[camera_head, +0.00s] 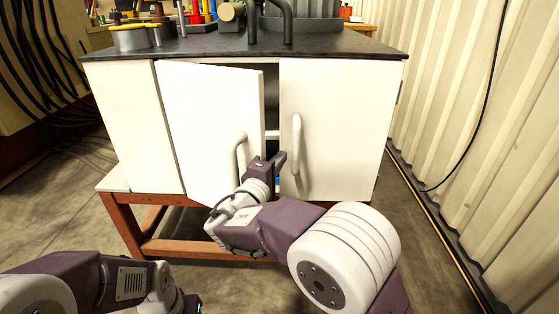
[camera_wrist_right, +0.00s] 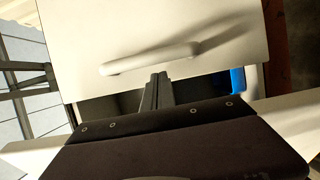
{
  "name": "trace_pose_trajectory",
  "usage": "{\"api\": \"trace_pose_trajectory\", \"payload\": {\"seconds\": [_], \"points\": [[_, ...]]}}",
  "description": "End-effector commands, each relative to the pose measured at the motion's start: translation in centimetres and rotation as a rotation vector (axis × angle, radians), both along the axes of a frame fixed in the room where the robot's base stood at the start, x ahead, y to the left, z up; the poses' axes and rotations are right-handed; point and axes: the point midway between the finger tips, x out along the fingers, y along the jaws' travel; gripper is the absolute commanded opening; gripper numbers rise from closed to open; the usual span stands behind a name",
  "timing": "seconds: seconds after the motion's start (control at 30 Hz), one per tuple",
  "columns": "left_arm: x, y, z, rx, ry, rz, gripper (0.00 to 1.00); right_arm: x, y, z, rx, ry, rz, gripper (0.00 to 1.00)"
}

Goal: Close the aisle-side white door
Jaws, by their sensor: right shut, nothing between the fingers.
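The white cabinet has a left door (camera_head: 212,130) that stands ajar, its free edge swung outward, with a pale bar handle (camera_head: 240,157) near that edge. The right door (camera_head: 335,130) looks flush with the front and has its own handle (camera_head: 297,143). I cannot tell by name which is the aisle-side one. My right gripper (camera_head: 280,161) is shut and empty at the gap between the doors, just right of the left door's handle. In the right wrist view, its fingers (camera_wrist_right: 157,92) point toward a white door panel with a handle (camera_wrist_right: 150,58). My left gripper is mostly cut off at the bottom edge.
The dark countertop (camera_head: 200,47) carries cans, bottles and a black faucet-like pipe. A reddish frame (camera_head: 125,222) supports the cabinet. A corrugated wall (camera_head: 450,110) stands at the right, and black cables hang at the left. A blue item (camera_wrist_right: 237,80) shows inside the gap.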

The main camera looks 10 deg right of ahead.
Motion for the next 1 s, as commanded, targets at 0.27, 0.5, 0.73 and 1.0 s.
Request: {"api": "trace_pose_trajectory", "payload": {"seconds": [0.27, 0.5, 0.73, 1.0], "points": [[0.0, 0.0, 0.0, 0.0, 0.0, 0.0, 0.0, 0.0, 0.0, 0.0, 0.0, 0.0, 0.0, 0.0], [0.0, 0.0, 0.0, 0.0, 0.0, 0.0, 0.0, 0.0, 0.0, 0.0, 0.0, 0.0, 0.0, 0.0], [0.0, 0.0, 0.9, 0.0, 0.0, 0.0, 0.0, -1.1, 0.7, 0.4, -0.002, 0.002, 0.004, 0.0], [0.0, 0.0, 3.7, 0.0, 0.0, 0.0, 0.0, -6.2, 3.6, 0.5, -0.003, 0.001, 0.005, 0.0]]}}
